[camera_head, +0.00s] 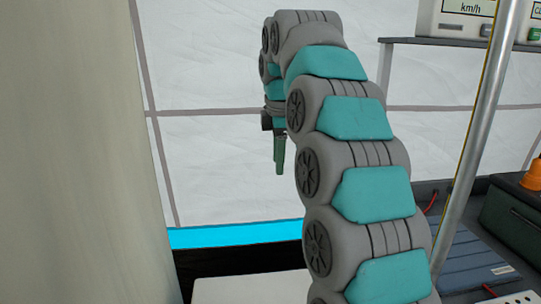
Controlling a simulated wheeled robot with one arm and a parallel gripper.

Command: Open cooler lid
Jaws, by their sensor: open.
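My arm rises from the bottom right and bends over at the top. My gripper (279,157) hangs from its end, pointing down, in front of the pale tent wall. Its green fingers are seen nearly edge-on; they are open, with nothing visible between them. No cooler can be made out for certain. A plain white flat surface (245,290) shows at the bottom, partly hidden by my arm; I cannot tell whether it is the cooler lid. The gripper is well above it and touches nothing.
A beige upright surface (80,150) fills the left side. A metal pole (470,145) stands right of my arm. Behind it are a ridged blue-grey panel (468,268), a dark box (512,222) and a shelf (455,42) with devices. A cyan strip (235,235) runs along the wall's foot.

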